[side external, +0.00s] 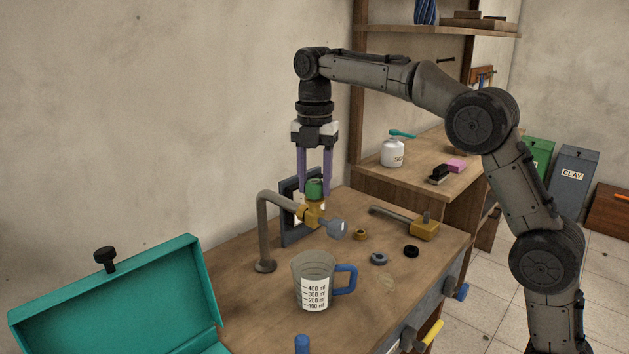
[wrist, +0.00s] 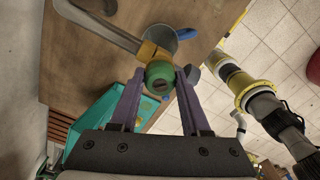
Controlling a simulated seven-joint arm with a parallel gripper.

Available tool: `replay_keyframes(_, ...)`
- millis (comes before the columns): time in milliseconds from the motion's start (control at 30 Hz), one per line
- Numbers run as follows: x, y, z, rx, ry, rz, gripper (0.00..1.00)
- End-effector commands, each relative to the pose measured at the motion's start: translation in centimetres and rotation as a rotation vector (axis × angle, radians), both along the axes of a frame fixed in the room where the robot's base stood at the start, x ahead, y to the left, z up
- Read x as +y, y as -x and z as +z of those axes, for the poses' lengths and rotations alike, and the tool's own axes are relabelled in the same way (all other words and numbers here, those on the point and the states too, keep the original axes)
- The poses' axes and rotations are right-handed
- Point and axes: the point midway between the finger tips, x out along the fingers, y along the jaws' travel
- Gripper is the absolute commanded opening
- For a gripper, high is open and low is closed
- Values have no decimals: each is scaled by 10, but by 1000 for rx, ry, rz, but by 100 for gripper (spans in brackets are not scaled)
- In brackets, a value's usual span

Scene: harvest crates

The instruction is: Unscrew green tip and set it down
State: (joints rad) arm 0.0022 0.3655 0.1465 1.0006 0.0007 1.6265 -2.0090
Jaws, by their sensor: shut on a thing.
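The green tip (side external: 315,188) sits on the upper end of the brass fitting (side external: 309,214), which is on the grey bent pipe (side external: 263,225) standing on the bench. My gripper (side external: 314,190) points straight down with its purple fingers on either side of the green tip, shut on it. In the wrist view the green tip (wrist: 160,76) lies between the two fingertips (wrist: 161,78), with the brass fitting (wrist: 148,53) beyond it. Whether the tip is still threaded on the fitting cannot be told.
A measuring jug (side external: 314,270) with a blue handle stands in front of the fitting. Several small rings, one a black ring (side external: 411,251), and a brass-ended tool (side external: 424,230) lie to the right. An open teal box (side external: 120,295) is at lower left. Bare bench lies at front right.

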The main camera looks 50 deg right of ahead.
Motion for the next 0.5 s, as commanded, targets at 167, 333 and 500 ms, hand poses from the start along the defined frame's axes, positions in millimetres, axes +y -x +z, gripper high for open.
replay_keyframes(167, -1, 2, -1, 11, 3, 29, 15)
replay_keyframes(333, -1, 2, -1, 11, 2, 138, 15)
replay_keyframes(500, -1, 2, -1, 11, 3, 148, 15)
